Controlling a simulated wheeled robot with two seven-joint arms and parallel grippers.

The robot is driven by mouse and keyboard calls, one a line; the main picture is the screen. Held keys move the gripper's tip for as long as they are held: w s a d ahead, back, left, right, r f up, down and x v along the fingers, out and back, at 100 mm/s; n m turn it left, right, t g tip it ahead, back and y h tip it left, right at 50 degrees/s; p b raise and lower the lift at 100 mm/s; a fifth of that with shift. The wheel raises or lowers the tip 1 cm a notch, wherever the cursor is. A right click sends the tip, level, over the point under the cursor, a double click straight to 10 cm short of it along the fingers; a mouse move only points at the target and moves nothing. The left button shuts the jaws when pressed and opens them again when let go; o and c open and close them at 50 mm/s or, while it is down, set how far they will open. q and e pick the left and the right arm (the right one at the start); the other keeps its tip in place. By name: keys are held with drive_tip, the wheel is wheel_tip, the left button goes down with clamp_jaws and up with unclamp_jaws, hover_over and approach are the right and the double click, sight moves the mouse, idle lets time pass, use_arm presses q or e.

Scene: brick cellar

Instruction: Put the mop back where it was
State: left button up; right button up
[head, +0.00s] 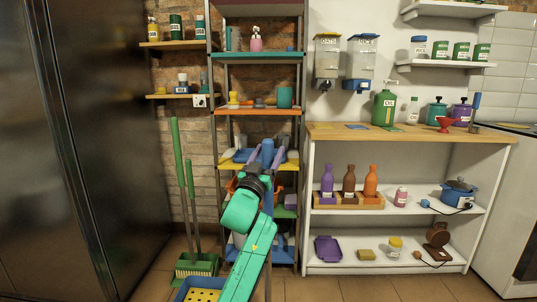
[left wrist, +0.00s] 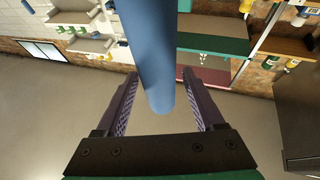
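The mop shows as a thick blue handle (left wrist: 157,70) in the left wrist view, with its free end between my fingers. In the head view its blue top (head: 267,148) stands in front of the shelf rack. In the head view the left gripper (head: 267,157) is before the rack's yellow shelf. The mop's head is hidden. My right gripper is out of view.
Green long-handled tools and a green dustpan (head: 197,265) stand by the dark cabinet (head: 60,150). A blue bucket with a yellow insert (head: 203,295) is at the lower left. The loaded rack (head: 258,111) is behind my arm; a wooden-topped shelf unit (head: 400,131) stands right.

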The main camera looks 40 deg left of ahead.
use_arm(q)
drive_tip(key=shift+r, duration=0.1)
drive_tip(key=shift+s+d+f, duration=0.15)
drive_tip(key=shift+s+f, duration=0.1)
drive_tip(key=shift+s, duration=0.05)
drive_tip(key=v, duration=1.1)
drive_tip(key=s+d+f+m+g+h, duration=0.1)
drive_tip(key=d+f+g+h, duration=0.3)
drive_tip(key=f, duration=0.9)
drive_tip(key=s+d+f+m+g+h, duration=0.15)
drive_tip(key=d+f+g, duration=0.4)
drive_tip(key=f, duration=0.85)
drive_tip(key=s+d+f+m+g+h, duration=0.1)
drive_tip(key=s+d+f+m+g, duration=0.1)
drive_tip(key=s+d+f+g, duration=0.3)
drive_tip(key=s+d+f+m+g+h, duration=0.1)
drive_tip(key=s+d+f+g+h, duration=0.1)
drive_tip(key=s+d+f+g, duration=0.3)
drive_tip(key=s+d+f, duration=0.1)
drive_tip(key=s+f, duration=0.3)
drive_tip(key=s, duration=0.4)
drive_tip(key=shift+s+d+m, duration=0.2)
drive_tip(key=shift+d+m, duration=0.05)
drive_tip(key=shift+m, duration=0.1)
drive_tip(key=shift+w+p, duration=0.15)
drive_tip(key=shift+p, duration=0.55)
